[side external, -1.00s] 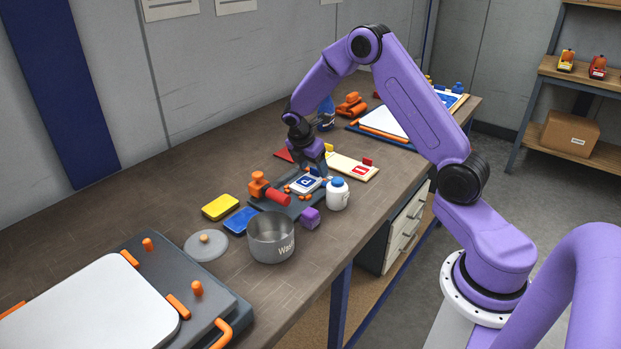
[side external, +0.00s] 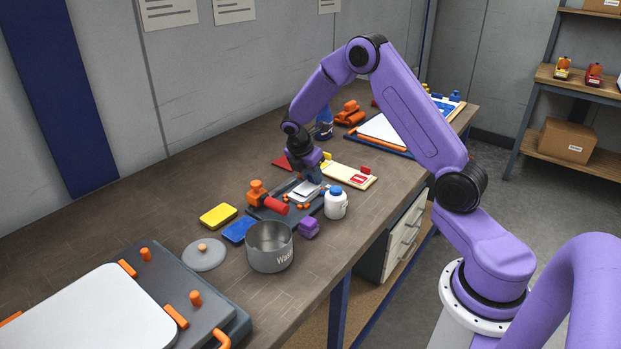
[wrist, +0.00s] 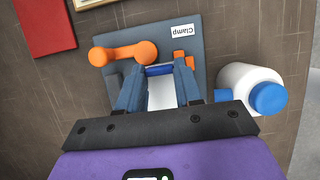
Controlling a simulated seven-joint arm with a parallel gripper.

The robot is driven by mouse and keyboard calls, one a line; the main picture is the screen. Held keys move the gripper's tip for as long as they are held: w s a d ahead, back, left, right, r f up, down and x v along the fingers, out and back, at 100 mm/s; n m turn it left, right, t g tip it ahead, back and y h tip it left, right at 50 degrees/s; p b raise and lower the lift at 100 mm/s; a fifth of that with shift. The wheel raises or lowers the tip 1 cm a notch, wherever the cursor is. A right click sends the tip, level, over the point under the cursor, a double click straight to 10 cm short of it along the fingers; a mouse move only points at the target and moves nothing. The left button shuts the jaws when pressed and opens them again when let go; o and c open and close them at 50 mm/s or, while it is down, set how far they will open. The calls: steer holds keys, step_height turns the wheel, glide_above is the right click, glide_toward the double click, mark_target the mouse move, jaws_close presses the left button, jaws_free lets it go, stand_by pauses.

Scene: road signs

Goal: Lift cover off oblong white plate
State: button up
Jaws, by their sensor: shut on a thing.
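My gripper (side external: 313,178) is above the dark clamp base (side external: 267,212), its fingers pointing down. In the wrist view the gripper (wrist: 160,71) is shut on a narrow blue piece, which looks like the cover (wrist: 159,70) seen near its edge. The oblong white plate (side external: 302,192) lies on the clamp base with a bare white face; it also shows between my fingers in the wrist view (wrist: 162,94). In the side view the cover is mostly hidden by my fingers, so its gap above the plate is hard to judge.
A white bottle with a blue cap (side external: 336,204) stands close to the right of the clamp base. A grey Waste pot (side external: 269,247) and purple block (side external: 309,228) stand in front.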

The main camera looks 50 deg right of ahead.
mark_target(311, 185)
steer(key=shift+r, duration=0.4)
step_height(311, 185, up, 2)
steer(key=shift+s+r, duration=0.1)
steer(key=shift+r, duration=0.1)
steer(key=s+a+r, duration=0.4)
steer(key=s+r, duration=0.8)
steer(key=s, duration=0.1)
steer(key=shift+a+r, duration=0.15)
steer(key=shift+r, duration=0.25)
stand_by(0.5)
